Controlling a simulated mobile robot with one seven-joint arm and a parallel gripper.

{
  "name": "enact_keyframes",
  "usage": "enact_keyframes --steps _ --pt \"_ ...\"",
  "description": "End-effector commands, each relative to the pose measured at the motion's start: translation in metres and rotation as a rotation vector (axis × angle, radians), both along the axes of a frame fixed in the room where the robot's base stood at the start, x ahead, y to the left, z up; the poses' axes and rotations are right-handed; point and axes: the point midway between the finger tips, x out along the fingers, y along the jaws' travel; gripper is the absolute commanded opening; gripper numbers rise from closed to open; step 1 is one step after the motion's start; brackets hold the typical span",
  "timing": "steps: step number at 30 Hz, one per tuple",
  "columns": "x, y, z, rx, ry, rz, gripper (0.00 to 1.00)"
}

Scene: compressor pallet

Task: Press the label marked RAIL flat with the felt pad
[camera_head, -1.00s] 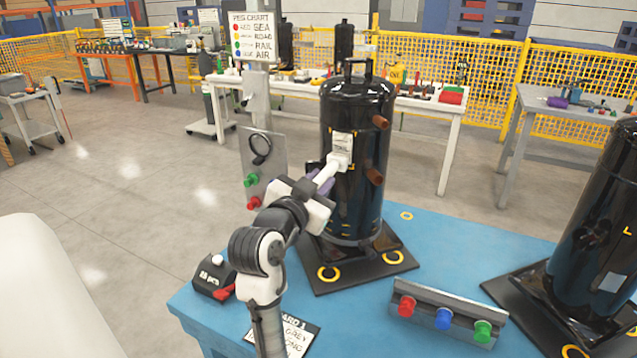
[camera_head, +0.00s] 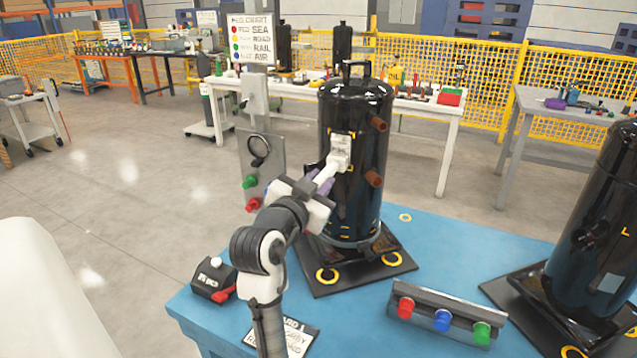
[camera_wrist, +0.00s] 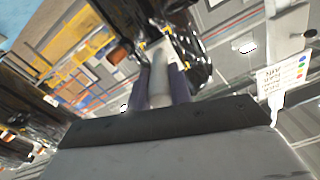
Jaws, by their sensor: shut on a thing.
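A white label (camera_head: 341,144) is on the front of the black compressor (camera_head: 354,210); its print is too small to read, so I cannot tell whether it says RAIL. My gripper (camera_head: 322,181) is shut on the white handle of the felt pad (camera_head: 337,162), in front of the compressor. The pad's head overlaps the label's lower part in the head view; I cannot tell whether it touches. In the wrist view, the purple fingers clasp the pale handle (camera_wrist: 160,88), and its far end points at the black compressor body.
A second compressor (camera_head: 600,235) stands at right. A bar with red, blue and green buttons (camera_head: 442,318) and a small black box (camera_head: 214,280) sit on the blue pallet (camera_head: 400,260). A post carries the colour chart (camera_head: 250,40). Two brown pipe stubs stick out at the compressor's right.

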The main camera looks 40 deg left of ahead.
Motion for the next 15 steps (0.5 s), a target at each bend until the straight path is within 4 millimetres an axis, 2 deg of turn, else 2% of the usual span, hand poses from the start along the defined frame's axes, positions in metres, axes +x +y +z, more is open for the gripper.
enact_keyframes --steps 15 --pt "-0.032 -0.009 0.000 0.001 -0.002 -0.001 0.00"
